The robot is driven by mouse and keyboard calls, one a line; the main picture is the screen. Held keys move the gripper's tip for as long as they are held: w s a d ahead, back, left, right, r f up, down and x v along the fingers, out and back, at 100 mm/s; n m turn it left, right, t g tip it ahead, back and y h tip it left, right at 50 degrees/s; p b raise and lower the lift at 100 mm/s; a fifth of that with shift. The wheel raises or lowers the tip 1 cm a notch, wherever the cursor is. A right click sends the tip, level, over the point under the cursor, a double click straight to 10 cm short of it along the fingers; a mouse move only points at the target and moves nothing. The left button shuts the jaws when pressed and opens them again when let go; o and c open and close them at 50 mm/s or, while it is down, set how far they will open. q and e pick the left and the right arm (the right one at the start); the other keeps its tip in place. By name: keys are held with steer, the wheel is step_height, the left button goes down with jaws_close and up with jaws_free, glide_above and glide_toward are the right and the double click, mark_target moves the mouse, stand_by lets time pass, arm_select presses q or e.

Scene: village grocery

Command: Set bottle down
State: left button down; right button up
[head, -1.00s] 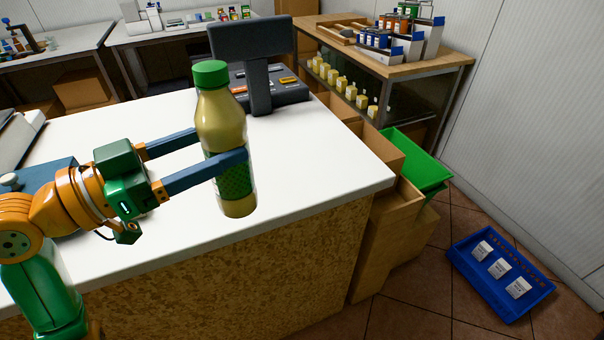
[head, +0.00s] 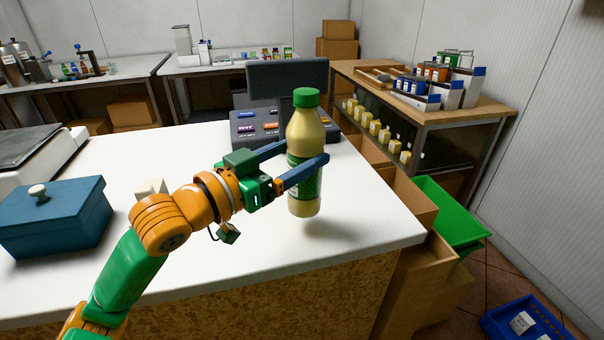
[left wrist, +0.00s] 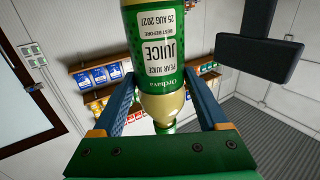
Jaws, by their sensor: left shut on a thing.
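The bottle (head: 306,135) is a yellow juice bottle with a green cap and a green label, upright over the white counter (head: 370,225). My left gripper (head: 305,168) is shut on it around its middle, one finger on each side. In the left wrist view the bottle (left wrist: 158,50) shows a pear juice label between the two blue fingers. A soft shadow lies on the counter by its base; I cannot tell whether the base touches the counter. My right gripper is not in view.
A dark register with a screen (head: 287,78) stands behind the bottle. A blue lidded box (head: 55,218) and a scale (head: 35,150) are at the left. Open cartons (head: 405,195) and a green crate (head: 450,212) stand past the counter's right edge. The counter right of the bottle is clear.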

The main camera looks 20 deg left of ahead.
arm_select(q)
steer(key=f, duration=0.2)
steer(key=w+f+b, duration=0.1)
steer(key=f, duration=0.1)
steer(key=shift+d+f, duration=0.1)
steer(key=shift+f, duration=0.15)
steer(key=shift+r, duration=0.1)
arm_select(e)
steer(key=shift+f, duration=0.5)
arm_select(q)
jaws_free()
